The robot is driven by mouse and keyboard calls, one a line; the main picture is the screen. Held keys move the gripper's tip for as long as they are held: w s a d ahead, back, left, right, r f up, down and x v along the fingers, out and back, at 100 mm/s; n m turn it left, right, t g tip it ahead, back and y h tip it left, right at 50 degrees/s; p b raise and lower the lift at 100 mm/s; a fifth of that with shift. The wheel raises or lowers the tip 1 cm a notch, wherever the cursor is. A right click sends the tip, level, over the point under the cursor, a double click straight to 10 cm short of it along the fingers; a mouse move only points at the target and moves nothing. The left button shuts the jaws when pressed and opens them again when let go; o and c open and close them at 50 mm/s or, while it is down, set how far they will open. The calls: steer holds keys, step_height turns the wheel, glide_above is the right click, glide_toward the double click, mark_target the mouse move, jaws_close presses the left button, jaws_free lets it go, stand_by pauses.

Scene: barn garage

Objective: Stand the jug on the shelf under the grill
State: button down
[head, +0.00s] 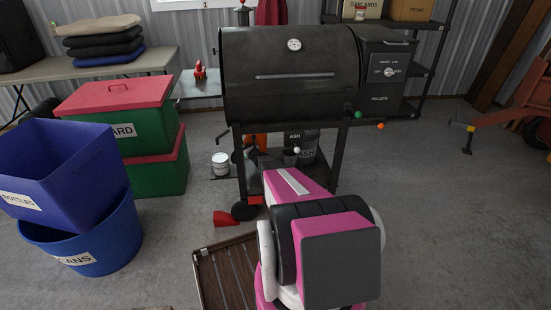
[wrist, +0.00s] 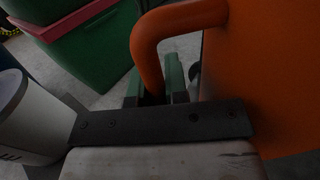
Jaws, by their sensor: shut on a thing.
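The orange jug (wrist: 270,70) fills the right of the wrist view, and its looped handle (wrist: 150,40) arches toward the left. My gripper's green fingers (wrist: 158,88) are shut on the lower part of that handle. In the head view a small part of the orange jug (head: 261,140) shows under the grill (head: 290,75), behind my arm. The low shelf (head: 222,177) under the grill is mostly hidden by my arm. I cannot tell whether the jug's base touches the shelf.
Dark ash buckets (head: 308,146) are under the grill. Green bins with red lids (head: 153,165) stand left. A red wedge (head: 226,218) lies on the floor.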

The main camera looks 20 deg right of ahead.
steer(key=w+f, duration=0.1)
steer(key=f, duration=0.2)
steer(key=w+f, duration=0.1)
steer(key=f, duration=0.3)
steer(key=w+f, duration=0.1)
steer(key=f, duration=0.3)
steer(key=shift+w+f, duration=0.2)
steer(key=shift+f, duration=0.15)
steer(key=c, duration=1.1)
jaws_free()
steer(key=shift+c, duration=0.2)
